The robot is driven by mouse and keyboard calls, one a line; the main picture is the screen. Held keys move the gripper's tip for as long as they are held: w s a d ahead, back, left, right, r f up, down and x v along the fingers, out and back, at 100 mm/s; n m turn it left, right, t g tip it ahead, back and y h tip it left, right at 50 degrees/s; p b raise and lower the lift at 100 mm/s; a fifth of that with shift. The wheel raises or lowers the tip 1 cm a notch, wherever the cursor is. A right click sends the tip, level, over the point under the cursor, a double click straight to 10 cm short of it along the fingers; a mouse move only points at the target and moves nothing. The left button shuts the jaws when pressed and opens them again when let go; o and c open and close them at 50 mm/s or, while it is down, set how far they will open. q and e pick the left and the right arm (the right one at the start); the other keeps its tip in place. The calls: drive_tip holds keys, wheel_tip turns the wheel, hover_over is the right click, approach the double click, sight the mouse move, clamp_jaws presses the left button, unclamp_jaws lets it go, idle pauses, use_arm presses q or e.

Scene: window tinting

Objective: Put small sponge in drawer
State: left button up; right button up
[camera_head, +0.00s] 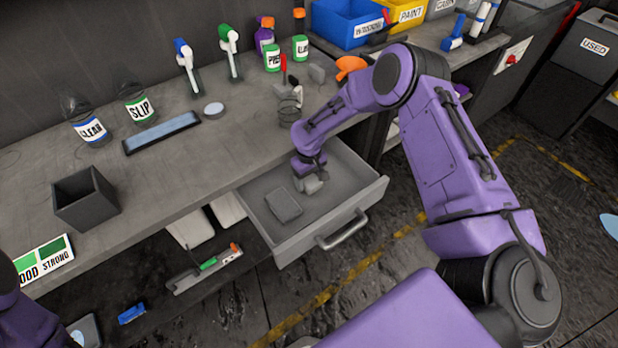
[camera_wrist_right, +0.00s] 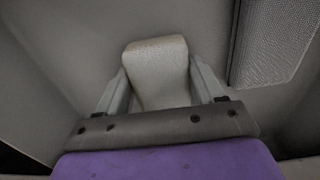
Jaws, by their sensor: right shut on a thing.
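The drawer (camera_head: 268,239) under the bench is pulled open. My right gripper (camera_head: 312,187) reaches down into it at its far side. In the right wrist view, the gripper (camera_wrist_right: 160,95) is shut on the small sponge, a pale grey block (camera_wrist_right: 156,62) held between its two fingers. The sponge is mostly hidden by the gripper in the head view. I cannot tell whether it touches the drawer floor. A larger dark grey textured pad (camera_head: 284,205) lies in the drawer to the left of the gripper; it also shows in the right wrist view (camera_wrist_right: 275,45). The left gripper is out of view.
Blue and yellow bins (camera_head: 345,24) stand at the back right.

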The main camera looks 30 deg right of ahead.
sight(309, 179)
drive_tip(key=shift+s+a+f, duration=0.1)
drive_tip(key=shift+s, duration=0.05)
drive_tip(key=o, duration=0.9)
drive_tip(key=shift+o, duration=0.2)
drive_tip(key=shift+r, duration=0.3)
wheel_tip(309, 179, up, 12)
drive_tip(key=b, duration=0.1)
